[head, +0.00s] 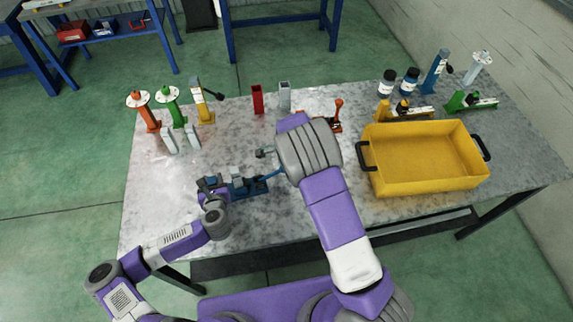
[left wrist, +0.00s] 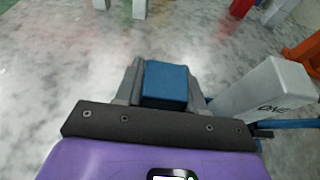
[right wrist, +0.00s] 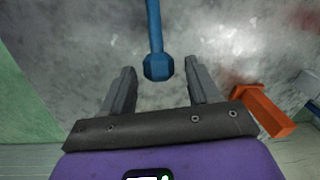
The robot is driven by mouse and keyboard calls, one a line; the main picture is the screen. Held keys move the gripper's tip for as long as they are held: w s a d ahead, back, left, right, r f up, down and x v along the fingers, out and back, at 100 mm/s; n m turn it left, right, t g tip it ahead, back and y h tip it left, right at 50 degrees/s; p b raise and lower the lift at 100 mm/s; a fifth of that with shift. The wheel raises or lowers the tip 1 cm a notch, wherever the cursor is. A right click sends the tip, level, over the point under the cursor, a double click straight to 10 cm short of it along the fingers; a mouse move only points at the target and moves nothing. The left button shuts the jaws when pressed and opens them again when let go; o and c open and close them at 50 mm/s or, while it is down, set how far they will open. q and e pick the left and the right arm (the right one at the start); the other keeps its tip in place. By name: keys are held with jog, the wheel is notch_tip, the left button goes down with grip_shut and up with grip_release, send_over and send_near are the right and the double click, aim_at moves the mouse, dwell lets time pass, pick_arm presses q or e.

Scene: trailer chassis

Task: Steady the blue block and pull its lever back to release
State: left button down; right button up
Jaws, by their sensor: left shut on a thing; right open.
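The blue block (head: 249,186) is part of a blue lever device at the front left of the table. My left gripper (head: 227,189) is shut on it; in the left wrist view the block (left wrist: 166,84) sits between the fingers. A pale grey upright part with dark lettering (left wrist: 265,92) stands beside it. The blue lever (head: 272,174) runs right, towards my right arm, and partly shows in the left wrist view (left wrist: 290,124). In the right wrist view my right gripper (right wrist: 160,72) is open, with the lever's faceted knob (right wrist: 158,67) between its fingers. In the head view my right arm hides most of that gripper.
A yellow bin (head: 428,180) with black handles stands at the right. An orange lever device (head: 336,114) is close behind my right arm and shows in the right wrist view (right wrist: 262,108). Orange, green and yellow posts stand at the back left. The left front tabletop is clear.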

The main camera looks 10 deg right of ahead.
grip_shut()
dwell(0.3)
